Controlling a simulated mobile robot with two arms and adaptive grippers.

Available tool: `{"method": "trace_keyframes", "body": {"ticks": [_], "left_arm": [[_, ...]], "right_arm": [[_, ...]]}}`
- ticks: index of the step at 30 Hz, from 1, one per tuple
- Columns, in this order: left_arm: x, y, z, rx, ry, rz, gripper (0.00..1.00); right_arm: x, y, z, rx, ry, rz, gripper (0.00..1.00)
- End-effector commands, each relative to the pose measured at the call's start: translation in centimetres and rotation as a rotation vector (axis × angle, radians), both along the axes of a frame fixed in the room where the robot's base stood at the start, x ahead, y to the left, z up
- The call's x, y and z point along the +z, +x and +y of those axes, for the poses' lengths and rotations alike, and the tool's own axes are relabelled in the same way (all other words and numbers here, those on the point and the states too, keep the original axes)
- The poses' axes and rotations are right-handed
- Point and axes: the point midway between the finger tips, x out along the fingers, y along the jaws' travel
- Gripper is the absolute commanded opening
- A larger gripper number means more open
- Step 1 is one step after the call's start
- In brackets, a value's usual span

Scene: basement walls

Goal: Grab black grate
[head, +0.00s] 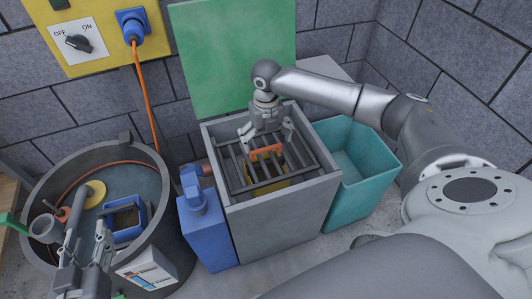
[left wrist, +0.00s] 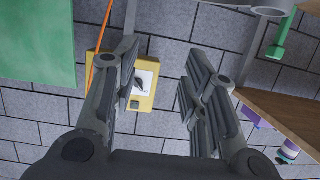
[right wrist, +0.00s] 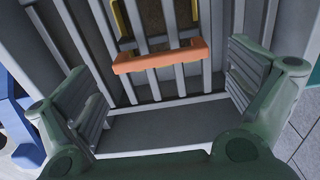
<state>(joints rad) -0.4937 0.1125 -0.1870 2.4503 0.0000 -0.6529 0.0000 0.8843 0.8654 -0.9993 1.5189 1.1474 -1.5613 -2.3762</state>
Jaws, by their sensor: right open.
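The dark grate (head: 284,181) lies in the open top of a grey box, its bars running lengthwise. An orange bar-shaped handle (head: 266,152) sits across the middle of the grate. My right gripper (head: 267,136) is over the grate, open, with its fingers on either side of the handle. In the right wrist view the grate (right wrist: 178,80) and the orange handle (right wrist: 158,60) show between the spread, empty fingers (right wrist: 163,85). My left gripper (head: 88,236) is over the round tub at the left; the left wrist view shows its fingers (left wrist: 158,75) apart and empty.
The grey box (head: 285,222) has a raised green lid (head: 235,60) behind it. A blue pump-like unit (head: 207,225) stands at its left, a teal bin (head: 375,175) at its right. The grey tub (head: 165,205) holds several items. An orange cable (head: 146,95) hangs from a yellow switch panel (head: 105,50).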

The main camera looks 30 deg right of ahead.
Motion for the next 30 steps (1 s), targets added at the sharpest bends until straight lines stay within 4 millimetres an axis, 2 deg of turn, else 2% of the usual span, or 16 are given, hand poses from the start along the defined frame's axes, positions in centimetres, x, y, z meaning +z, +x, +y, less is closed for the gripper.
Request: {"method": "trace_keyframes", "body": {"ticks": [9,18,29,30], "left_arm": [[4.5,1.2,-1.0,-0.017,-0.063,-0.250,0.40],[8.2,1.1,-1.5,-0.028,-0.114,-0.447,0.40],[9.0,1.0,-1.6,-0.030,-0.124,-0.483,0.40],[9.0,1.0,-1.6,-0.030,-0.124,-0.482,0.40]], "right_arm": [[-2.3,0.0,0.1,0.000,-0.001,0.001,1.00],[-4.2,-0.1,0.0,0.000,-0.002,0.001,1.00],[-4.4,0.0,0.1,0.001,-0.001,0.000,1.00],[-4.4,0.0,0.1,0.001,-0.001,0.000,0.96]]}}
